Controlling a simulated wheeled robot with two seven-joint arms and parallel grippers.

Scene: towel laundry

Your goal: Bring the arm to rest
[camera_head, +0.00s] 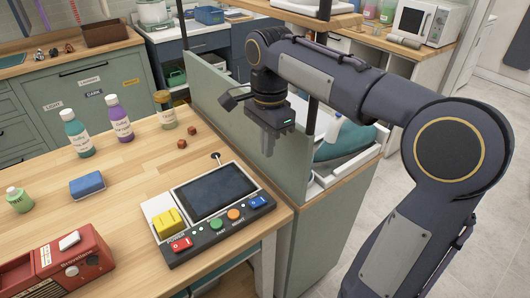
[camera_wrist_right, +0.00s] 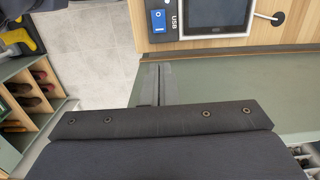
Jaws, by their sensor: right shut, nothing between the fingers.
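My right arm comes in from the right side of the head view and bends down at the wrist. My right gripper (camera_head: 269,150) points down and is shut and empty, in front of the green divider panel (camera_head: 225,112), past the right edge of the wooden table (camera_head: 130,160). In the right wrist view its shut fingers (camera_wrist_right: 157,84) show beside the panel (camera_wrist_right: 240,85), with grey floor to the left. I cannot tell whether it touches the panel. My left gripper is not in view.
A control panel with a dark screen (camera_head: 216,192) lies near the table's right edge. Bottles (camera_head: 117,120), a blue block (camera_head: 87,185) and a red box (camera_head: 62,262) stand on the table.

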